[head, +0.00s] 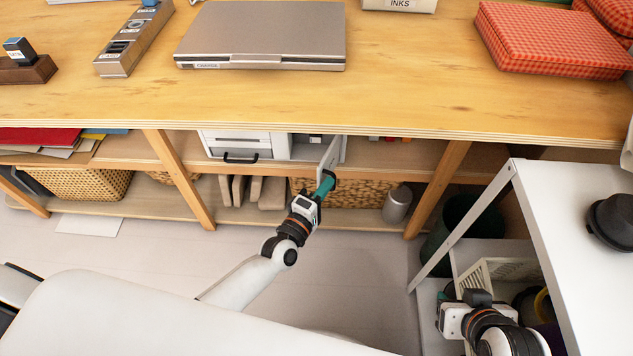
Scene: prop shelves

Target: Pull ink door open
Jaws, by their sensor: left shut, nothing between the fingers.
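A small white cabinet (236,143) stands on the shelf under the wooden worktop. A pale door panel (329,153) at its right side stands swung outward, toward me; I take it to be the ink door. The compartment (304,147) beside it shows open. My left gripper (327,181) is shut and empty, with its teal and black fingers at the door's lower front edge; I cannot tell if they touch it. My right gripper (443,320) is at the lower right, far from the door, and its fingers are too unclear to read.
A white table (575,215) with a dark object (612,220) stands at the right, near my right arm. A wooden post (437,188) stands right of the door. Baskets and a grey cylinder (397,204) are on the lower shelf. The floor in front is clear.

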